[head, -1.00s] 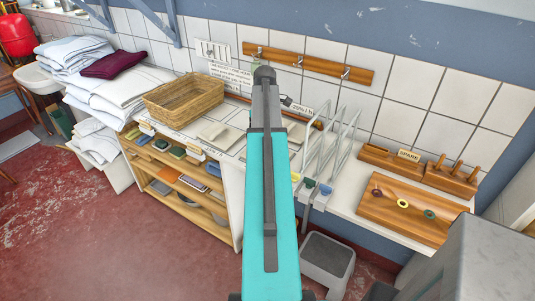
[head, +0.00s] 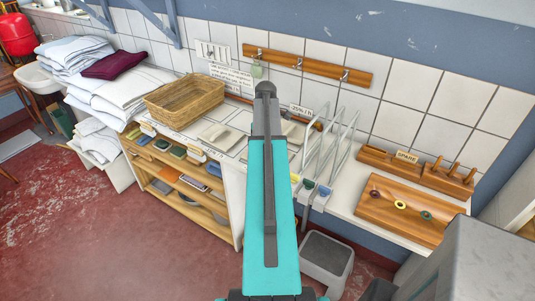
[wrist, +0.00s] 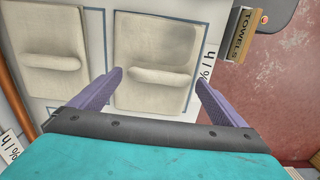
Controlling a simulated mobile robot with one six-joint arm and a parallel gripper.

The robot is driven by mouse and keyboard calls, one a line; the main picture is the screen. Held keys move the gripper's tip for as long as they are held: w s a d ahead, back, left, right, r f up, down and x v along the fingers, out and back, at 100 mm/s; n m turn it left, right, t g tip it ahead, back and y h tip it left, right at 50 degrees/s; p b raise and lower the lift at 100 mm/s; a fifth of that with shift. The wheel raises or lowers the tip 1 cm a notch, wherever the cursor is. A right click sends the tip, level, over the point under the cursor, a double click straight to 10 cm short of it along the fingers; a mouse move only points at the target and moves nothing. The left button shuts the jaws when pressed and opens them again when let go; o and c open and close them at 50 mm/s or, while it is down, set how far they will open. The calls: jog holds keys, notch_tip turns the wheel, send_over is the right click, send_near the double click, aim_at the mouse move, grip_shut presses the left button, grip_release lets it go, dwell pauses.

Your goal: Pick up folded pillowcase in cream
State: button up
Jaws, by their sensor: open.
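Two folded cream cloths lie side by side on the white worktop, each within a dark outline. One (wrist: 157,45) is in the middle of the wrist view, with a rounded fold across it and a greyer patch at its upper right. The other (wrist: 57,52) is to its left; both look like folded pillowcases. In the head view one cream cloth (head: 216,134) shows left of my arm and another (head: 294,132) is partly hidden by it. My gripper (wrist: 158,82) is open and empty, its purple fingers appearing on either side of the middle cloth. I cannot tell its height above the cloth.
A wicker basket (head: 184,101) stands left of the cloths, beside stacked white linen (head: 120,95). Metal racks (head: 325,150) rise on the right, with a wooden board (head: 402,216) beyond. A TOWELS sign (wrist: 238,35) is near the worktop edge.

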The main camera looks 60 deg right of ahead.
jog(key=shift+f, duration=0.35)
dwell(0.3)
jog(key=c, duration=1.2)
jog(key=shift+r, duration=0.15)
jog(key=shift+r+b, duration=1.55)
jog(key=shift+r, duration=3.35)
